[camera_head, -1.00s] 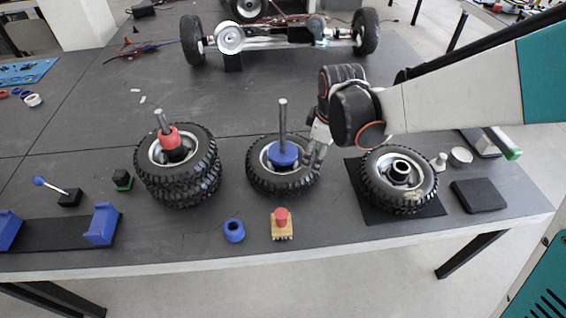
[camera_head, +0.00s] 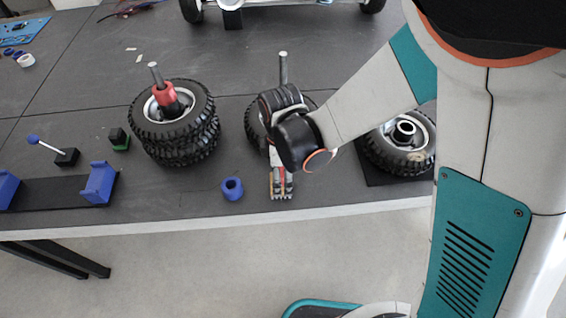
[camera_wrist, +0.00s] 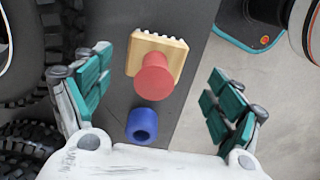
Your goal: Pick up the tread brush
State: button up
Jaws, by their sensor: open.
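My gripper is open and empty, pointing down over the brush.
A blue ring (camera_head: 232,189) sits just left of the brush and also shows in the wrist view (camera_wrist: 142,124). A wheel (camera_head: 252,125) stands behind my gripper, partly hidden. Stacked wheels (camera_head: 175,135) are at left, another wheel (camera_head: 398,150) at right.

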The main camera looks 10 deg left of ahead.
jog(key=f+b, duration=0.1)
jog(key=f, duration=0.1)
jog(key=f+b, duration=0.1)
jog(key=f, duration=0.2)
jog(key=shift+w+a+f+b, duration=0.2)
jog(key=shift+w+f+b, duration=0.05)
jog(key=shift+f+b, duration=0.15)
jog(key=shift+r, duration=0.15)
jog(key=c, duration=1.2)
